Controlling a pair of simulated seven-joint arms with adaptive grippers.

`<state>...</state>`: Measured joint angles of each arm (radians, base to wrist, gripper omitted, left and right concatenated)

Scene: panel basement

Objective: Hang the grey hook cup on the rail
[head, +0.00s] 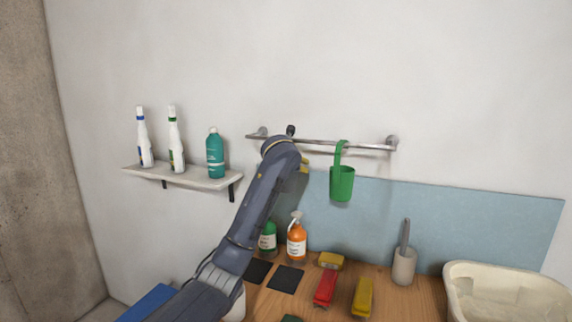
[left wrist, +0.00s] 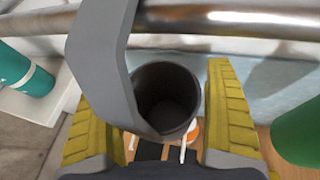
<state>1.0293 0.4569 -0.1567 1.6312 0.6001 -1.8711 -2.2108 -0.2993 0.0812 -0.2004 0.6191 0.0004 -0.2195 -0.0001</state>
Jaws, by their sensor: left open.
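The grey hook cup (left wrist: 168,98) shows in the left wrist view, its dark round opening between the two yellow fingers. Its flat grey strap (left wrist: 98,55) rises past the front of the metal rail (left wrist: 220,18) and leaves the picture at the top. In the head view a small dark piece (head: 290,130), likely the hook's top, shows at the rail (head: 350,145); my arm hides the cup. My left gripper (head: 303,164) is open around the cup, just below the rail, with a narrow gap at the right finger. My right gripper is not in view.
A green hook cup (head: 342,183) hangs on the rail to the right. A shelf (head: 185,178) with several bottles is at the left.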

